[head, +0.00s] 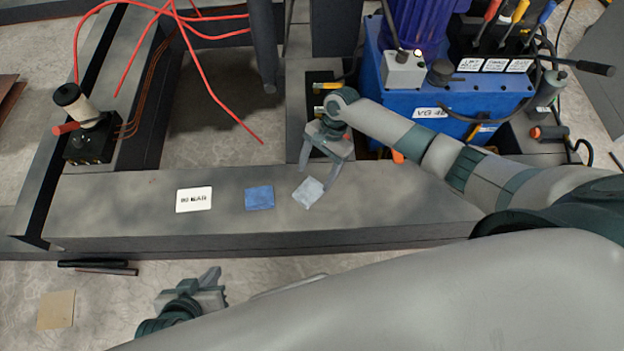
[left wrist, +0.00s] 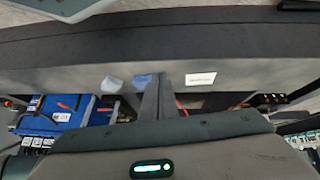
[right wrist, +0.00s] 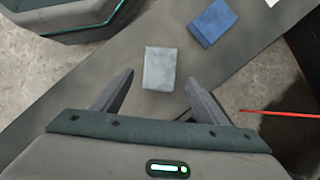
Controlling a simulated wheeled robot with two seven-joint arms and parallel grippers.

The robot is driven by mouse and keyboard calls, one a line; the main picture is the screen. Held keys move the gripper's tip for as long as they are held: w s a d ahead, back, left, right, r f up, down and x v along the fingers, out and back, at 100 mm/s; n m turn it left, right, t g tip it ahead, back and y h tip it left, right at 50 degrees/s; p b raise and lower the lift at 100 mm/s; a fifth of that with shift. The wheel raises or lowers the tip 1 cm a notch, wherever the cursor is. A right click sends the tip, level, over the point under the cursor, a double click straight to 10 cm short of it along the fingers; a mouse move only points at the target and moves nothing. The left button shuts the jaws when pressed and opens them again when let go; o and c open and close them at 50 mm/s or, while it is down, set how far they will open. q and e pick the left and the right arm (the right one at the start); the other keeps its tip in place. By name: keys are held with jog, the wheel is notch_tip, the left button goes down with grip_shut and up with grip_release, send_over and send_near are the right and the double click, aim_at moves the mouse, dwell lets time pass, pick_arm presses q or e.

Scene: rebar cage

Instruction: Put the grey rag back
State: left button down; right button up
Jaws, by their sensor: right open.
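The grey rag (head: 308,192) is a small pale square lying on the dark grey beam, right of a blue rag (head: 259,197). My right gripper (head: 318,174) is open and empty just behind the grey rag. In the right wrist view the grey rag (right wrist: 159,68) shows between and slightly beyond the two open fingertips (right wrist: 160,77); contact cannot be told. My left gripper (head: 213,278) is low in front of the beam, away from the rags. In the left wrist view its fingers (left wrist: 158,82) are together with nothing visible between them; the grey rag (left wrist: 111,85) shows beyond.
A white lettered card (head: 194,199) lies left of the blue rag on the beam (head: 120,212). A blue machine (head: 440,118) stands behind at right, with red cables (head: 205,85) behind at left. A tan square (head: 56,310) lies on the floor.

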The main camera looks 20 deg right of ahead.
pick_arm(q)
jog(key=shift+s+a+g+p, duration=0.4)
jog(key=shift+a+p, duration=0.05)
jog(key=shift+a, duration=0.25)
pick_arm(e)
jog(key=v, duration=0.5)
jog(key=shift+w+d+r, duration=0.1)
jog(key=shift+r, duration=0.2)
jog(key=s+a+f+n+t+y, duration=0.1)
jog(key=s+a+f+n+t, duration=0.3)
jog(key=s+a+n, duration=0.75)
jog(key=s+d+r+n+t+h, duration=0.1)
jog(key=s+d+r+t, duration=0.1)
jog(key=s, duration=0.4)
jog(key=s+d+r+n+t+h, duration=0.1)
jog(key=s+d+r+n+t, duration=0.1)
jog(key=s+d+r, duration=0.2)
jog(key=s+d, duration=0.2)
jog(key=d, duration=0.1)
jog(key=shift+r+h, duration=0.35)
jog(key=shift+h, duration=0.05)
pick_arm(q)
jog(key=shift+f, duration=0.2)
pick_arm(e)
jog(key=shift+w+f, duration=0.1)
jog(key=shift+f, duration=0.05)
